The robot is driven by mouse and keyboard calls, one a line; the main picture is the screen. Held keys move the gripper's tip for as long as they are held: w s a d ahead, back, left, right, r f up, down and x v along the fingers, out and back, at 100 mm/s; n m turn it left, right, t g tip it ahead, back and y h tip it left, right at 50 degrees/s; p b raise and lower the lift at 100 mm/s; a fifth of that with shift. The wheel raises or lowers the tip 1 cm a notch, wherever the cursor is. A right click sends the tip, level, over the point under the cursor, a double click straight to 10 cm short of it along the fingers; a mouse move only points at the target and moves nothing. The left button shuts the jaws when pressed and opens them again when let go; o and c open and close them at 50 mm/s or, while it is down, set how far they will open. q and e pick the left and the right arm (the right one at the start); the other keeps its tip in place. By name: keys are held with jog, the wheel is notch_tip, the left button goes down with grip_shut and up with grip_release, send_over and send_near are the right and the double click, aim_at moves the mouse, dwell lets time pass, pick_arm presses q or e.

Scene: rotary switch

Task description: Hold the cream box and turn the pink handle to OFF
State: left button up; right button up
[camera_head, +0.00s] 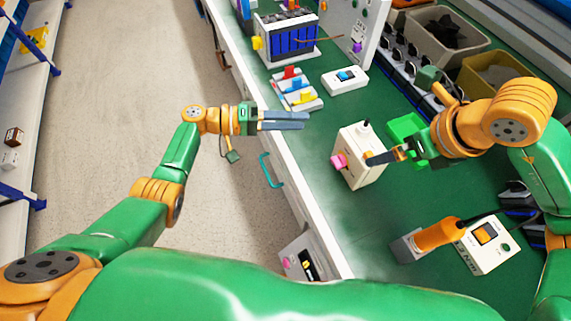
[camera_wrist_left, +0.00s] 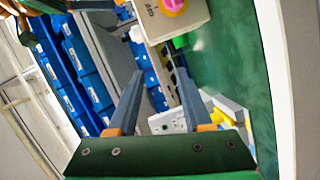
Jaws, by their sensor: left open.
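The cream box (camera_head: 358,140) stands on the green bench top near its left edge. Its pink handle (camera_head: 340,161) is on the side facing the aisle; in the left wrist view the handle (camera_wrist_left: 172,6) and box (camera_wrist_left: 182,25) are cut by the top edge. My left gripper (camera_head: 304,120) is open and empty, apart from the box, up and left of the handle in the head view. Its two fingers also show spread in the left wrist view (camera_wrist_left: 160,74). My right gripper (camera_head: 370,160) is at the box's right side; its finger gap is unclear.
A small white switch box (camera_head: 345,79) and a tray of coloured blocks (camera_head: 297,92) lie farther back. A green bin (camera_head: 405,127) is behind the box. An orange-handled tool (camera_head: 437,236) and a white control box (camera_head: 488,244) stand nearer. The aisle floor is clear.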

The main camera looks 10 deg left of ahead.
aim_at(339, 164)
jog(key=x, duration=0.7)
jog(key=shift+a+f, duration=0.1)
jog(key=shift+a, duration=0.05)
pick_arm(q)
jog(key=s+f+n+h, duration=0.2)
jog(key=s+f+n, duration=0.1)
jog(key=s+f, duration=0.4)
jog(key=shift+s+a+n, duration=0.35)
jog(key=shift+s+n, duration=0.05)
jog(key=shift+s, duration=0.1)
pick_arm(e)
jog(key=c, duration=1.5)
pick_arm(q)
jog(key=shift+c, duration=0.4)
pick_arm(e)
jog(key=shift+c, duration=0.2)
pick_arm(q)
jog(key=d+n+t+y, duration=0.1)
jog(key=d+t, duration=0.1)
jog(key=d, duration=0.1)
jog(key=d+t+y, duration=0.1)
jog(key=d, duration=0.2)
jog(key=w+d+n+t, duration=0.1)
jog(key=d+t, duration=0.1)
jog(key=d, duration=0.1)
jog(key=shift+d+r+n+t+y, duration=0.25)
jog(key=shift+n+t+y, duration=0.05)
jog(key=shift+y, duration=0.1)
grip_shut()
